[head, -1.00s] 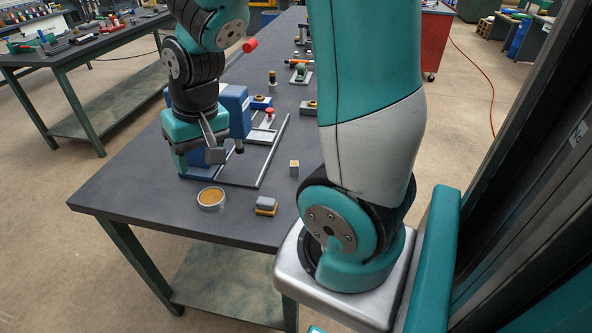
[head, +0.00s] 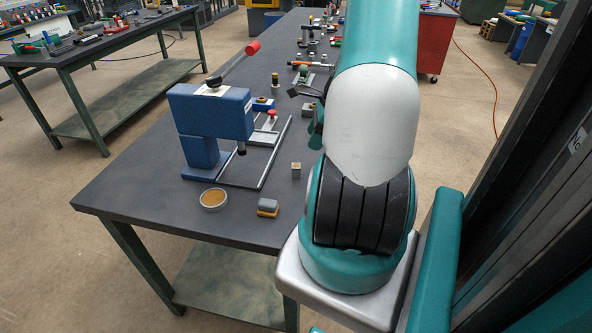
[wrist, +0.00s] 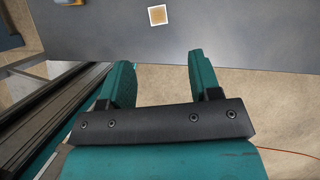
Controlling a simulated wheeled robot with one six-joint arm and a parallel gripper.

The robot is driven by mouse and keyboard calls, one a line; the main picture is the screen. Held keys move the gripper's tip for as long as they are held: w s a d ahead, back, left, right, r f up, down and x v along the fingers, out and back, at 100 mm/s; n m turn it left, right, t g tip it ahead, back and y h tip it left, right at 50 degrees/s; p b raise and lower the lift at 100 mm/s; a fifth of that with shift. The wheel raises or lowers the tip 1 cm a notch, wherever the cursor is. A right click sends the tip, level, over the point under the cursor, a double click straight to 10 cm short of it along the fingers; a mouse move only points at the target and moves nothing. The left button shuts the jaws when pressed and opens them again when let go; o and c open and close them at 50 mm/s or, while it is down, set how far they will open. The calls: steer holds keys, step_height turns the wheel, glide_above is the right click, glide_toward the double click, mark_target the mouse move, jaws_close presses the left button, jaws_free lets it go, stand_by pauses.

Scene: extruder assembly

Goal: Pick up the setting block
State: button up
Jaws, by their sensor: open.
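A small square block with a tan top and pale metal sides, which looks like the setting block (head: 296,170), stands on the dark table right of the blue press. In the wrist view the block (wrist: 157,15) is at the top edge, beyond the fingertips and apart from them. My gripper (wrist: 160,62) is open and empty, its two teal fingers spread over the table edge and floor. In the head view the gripper is mostly hidden behind my arm.
The blue lever press (head: 212,115) with its red-tipped handle stands left on the table (head: 140,190). A round tan-filled dish (head: 213,199) and a grey-and-orange piece (head: 267,207) lie near the front edge. Several small parts lie farther back. Bare tabletop surrounds the block.

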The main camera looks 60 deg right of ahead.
mark_target(298, 165)
steer(key=p+x, duration=0.1)
steer(key=x, duration=0.6)
steer(key=shift+p+x, duration=0.8)
steer(key=shift+x, duration=1.95)
steer(key=shift+w, duration=0.1)
jaws_close()
